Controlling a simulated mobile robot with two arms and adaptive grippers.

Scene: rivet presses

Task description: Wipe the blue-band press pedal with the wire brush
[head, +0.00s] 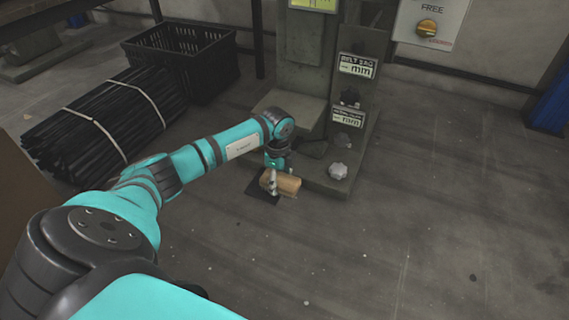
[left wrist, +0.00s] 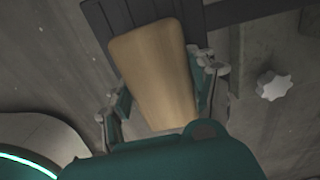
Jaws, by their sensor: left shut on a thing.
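The wire brush shows as a tan wooden block (head: 287,185) at the front of the press base; its bristles are hidden. My left gripper (head: 270,181) is shut on it, pointing down. In the left wrist view the wooden block (left wrist: 155,65) lies between the two fingers of the gripper (left wrist: 165,88). The pedal (head: 259,193) is a dark flat plate low by the floor, partly under the gripper and brush. Its dark ribbed surface (left wrist: 103,22) shows beyond the block in the left wrist view. I cannot tell whether the bristles touch it. No blue band is visible. My right gripper is out of view.
The grey press (head: 308,75) rises behind the pedal. A pale star-shaped knob (head: 338,171) is on its base, also in the left wrist view (left wrist: 273,85). Black rods (head: 95,125) and a black crate (head: 180,62) stand left. The floor at right is clear.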

